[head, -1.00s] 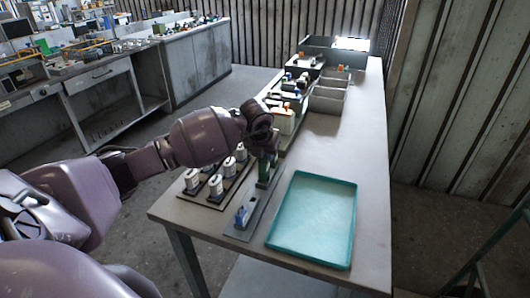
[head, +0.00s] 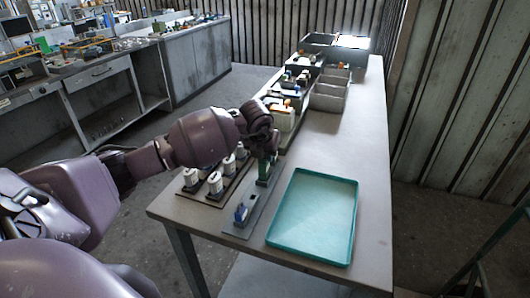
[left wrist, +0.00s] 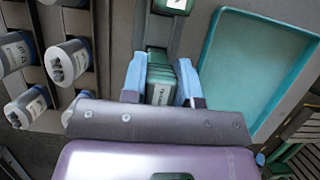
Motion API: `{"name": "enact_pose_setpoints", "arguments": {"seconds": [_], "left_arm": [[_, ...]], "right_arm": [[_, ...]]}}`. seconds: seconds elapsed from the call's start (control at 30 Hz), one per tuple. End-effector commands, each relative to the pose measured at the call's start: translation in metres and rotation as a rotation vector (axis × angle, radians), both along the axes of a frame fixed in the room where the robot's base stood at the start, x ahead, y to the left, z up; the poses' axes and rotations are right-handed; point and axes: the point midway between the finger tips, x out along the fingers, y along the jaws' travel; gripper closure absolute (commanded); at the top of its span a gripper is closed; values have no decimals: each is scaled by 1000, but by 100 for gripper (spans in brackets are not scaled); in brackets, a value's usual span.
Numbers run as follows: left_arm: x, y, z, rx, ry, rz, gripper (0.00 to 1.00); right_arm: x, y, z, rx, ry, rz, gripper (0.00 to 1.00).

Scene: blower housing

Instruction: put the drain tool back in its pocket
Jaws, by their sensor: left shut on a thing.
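My left gripper (left wrist: 161,82) is shut on a green block with ridges and a white label, which looks like the drain tool (left wrist: 160,85). The blue fingertips press on its two sides. In the head view the left gripper (head: 266,150) is over the far part of a narrow grey strip (head: 253,203) on the table, and the green tool (head: 264,172) shows just below it, upright. The gripper and wrist hide its top. I cannot tell whether its lower end sits in a pocket of the strip. My right gripper is not in view.
A teal tray (head: 315,220) lies close to the right of the strip. White cylinders (head: 215,183) stand in dark racks to its left. Grey bins (head: 328,98) stand farther back. The table's right side is clear.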

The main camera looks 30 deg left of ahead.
Motion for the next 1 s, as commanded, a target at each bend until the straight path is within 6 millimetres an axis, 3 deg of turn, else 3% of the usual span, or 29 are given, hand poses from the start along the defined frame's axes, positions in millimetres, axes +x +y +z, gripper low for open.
{"name": "enact_pose_setpoints", "arguments": {"seconds": [0.3,0.73,0.77,0.8,0.93,1.0], "left_arm": [[0,0,-5,0,-1,0,88],[0,0,-12,0,0,0,88],[0,0,-12,0,-1,0,71],[0,0,-12,0,-1,0,65],[0,0,-12,0,-1,0,45],[0,0,-12,0,-1,0,43]], "right_arm": [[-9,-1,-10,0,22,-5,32],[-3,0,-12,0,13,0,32],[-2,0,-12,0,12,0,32],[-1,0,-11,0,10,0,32],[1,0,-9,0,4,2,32],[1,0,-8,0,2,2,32]]}}
